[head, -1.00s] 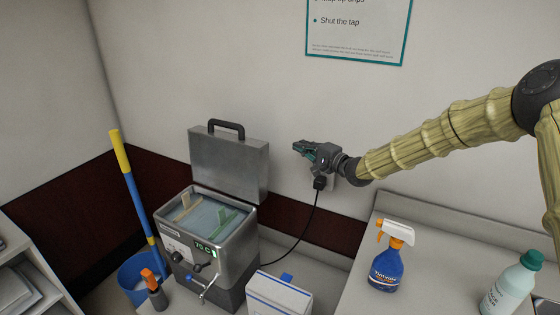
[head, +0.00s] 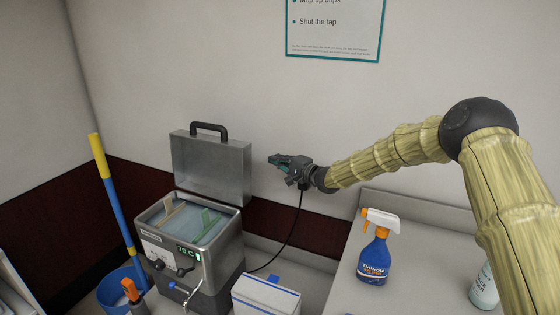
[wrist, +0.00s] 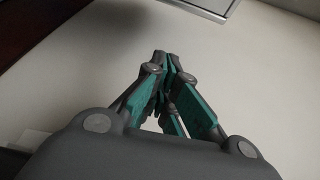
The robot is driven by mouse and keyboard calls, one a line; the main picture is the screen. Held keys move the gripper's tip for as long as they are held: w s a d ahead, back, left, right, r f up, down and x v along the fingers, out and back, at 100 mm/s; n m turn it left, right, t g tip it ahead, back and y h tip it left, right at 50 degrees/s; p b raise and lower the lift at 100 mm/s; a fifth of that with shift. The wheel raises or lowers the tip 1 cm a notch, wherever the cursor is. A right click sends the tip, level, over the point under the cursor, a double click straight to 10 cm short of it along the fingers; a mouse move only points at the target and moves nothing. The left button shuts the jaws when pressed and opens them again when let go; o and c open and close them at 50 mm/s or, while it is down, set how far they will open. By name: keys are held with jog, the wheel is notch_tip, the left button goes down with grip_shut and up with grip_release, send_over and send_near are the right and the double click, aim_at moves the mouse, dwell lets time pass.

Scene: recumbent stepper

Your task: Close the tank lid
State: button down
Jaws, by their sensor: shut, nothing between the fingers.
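The tank (head: 192,235) is a metal bath with water in it and a display reading about 70 C on its front. Its grey metal lid (head: 212,168) stands open and upright at the back edge, with a black handle (head: 209,127) on top. My gripper (head: 272,160) is to the right of the lid, near its upper right side and apart from it, pointing left. It is shut and empty. In the wrist view the fingertips (wrist: 160,58) are together against the pale wall.
A blue spray bottle (head: 376,250) stands on the right counter. A mop handle (head: 112,195) and blue bucket (head: 120,285) are at the left. A cable hangs behind my gripper.

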jog(key=a+p, duration=0.3)
jog(key=a, duration=0.3)
jog(key=shift+w+a+r+p, duration=0.15)
jog(key=shift+r+p, duration=0.05)
jog(key=shift+p, duration=0.1)
dwell(0.5)
dwell(0.4)
